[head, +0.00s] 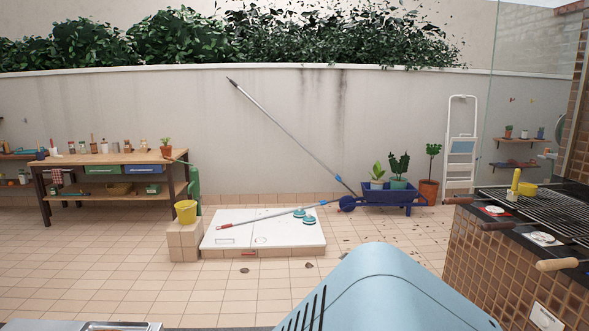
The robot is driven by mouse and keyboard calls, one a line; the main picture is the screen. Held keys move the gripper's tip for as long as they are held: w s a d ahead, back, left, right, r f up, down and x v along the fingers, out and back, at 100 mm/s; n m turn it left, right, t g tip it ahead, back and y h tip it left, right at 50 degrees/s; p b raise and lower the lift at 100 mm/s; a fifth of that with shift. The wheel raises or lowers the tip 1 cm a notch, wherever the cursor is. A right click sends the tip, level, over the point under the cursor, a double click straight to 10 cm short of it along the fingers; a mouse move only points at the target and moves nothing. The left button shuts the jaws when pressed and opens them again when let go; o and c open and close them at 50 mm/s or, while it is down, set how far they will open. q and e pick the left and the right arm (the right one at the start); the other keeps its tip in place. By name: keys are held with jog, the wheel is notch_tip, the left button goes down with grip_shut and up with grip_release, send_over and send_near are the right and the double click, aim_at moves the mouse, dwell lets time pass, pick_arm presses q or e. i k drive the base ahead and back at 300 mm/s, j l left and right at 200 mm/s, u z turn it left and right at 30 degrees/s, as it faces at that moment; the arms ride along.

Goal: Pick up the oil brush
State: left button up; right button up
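A small upright item with a yellow handle (515,183) and a pale base stands on the dark counter edge (483,207) of the tiled grill at the right. It may be the oil brush, but it is too small to tell for sure. Beside it is a low yellow container (527,189). Neither of my grippers is in view, so I cannot see what they hold.
A light blue slotted plastic form (385,290) fills the lower middle, in front of the grill. Wooden-handled skewers or tools (555,265) stick out from the grill. A wooden workbench (110,158) stands far left. Tiled floor (120,270) is open at left.

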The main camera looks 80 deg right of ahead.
aim_at(513, 194)
jog(key=z, duration=4.05)
jog(key=i+j, duration=0.6)
jog(key=i, duration=0.2)
